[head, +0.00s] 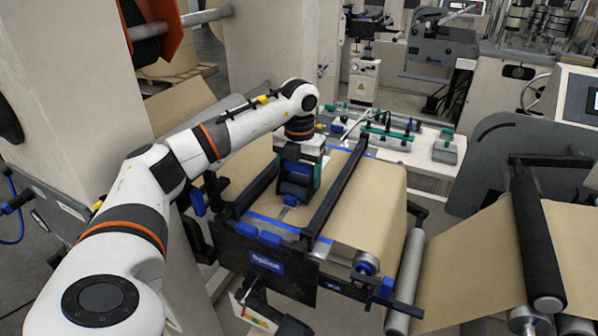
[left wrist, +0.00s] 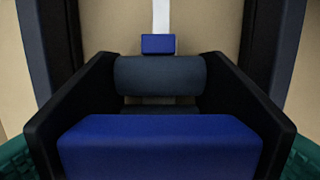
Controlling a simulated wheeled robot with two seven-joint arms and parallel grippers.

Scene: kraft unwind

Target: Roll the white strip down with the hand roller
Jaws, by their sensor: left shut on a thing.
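The hand roller (head: 293,188) has a black frame, a blue block and a dark grey cylinder. My left gripper (head: 297,167) is shut on it from above, with teal fingers at its sides. The roller is over the brown paper on the splice table. In the left wrist view the roller (left wrist: 160,76) spans the middle. The white strip (left wrist: 161,15) runs up from behind it, with a small blue block (left wrist: 158,43) over the strip. A short piece of strip shows below the cylinder. I cannot tell whether the cylinder presses on the strip. My right gripper is out of view.
Dark rails (head: 338,188) flank the roller on the table. A black panel (head: 262,264) closes the table's front. Brown paper (head: 375,205) runs over a grey roller (head: 406,280) at the right. A white bench (head: 425,163) with tools stands behind.

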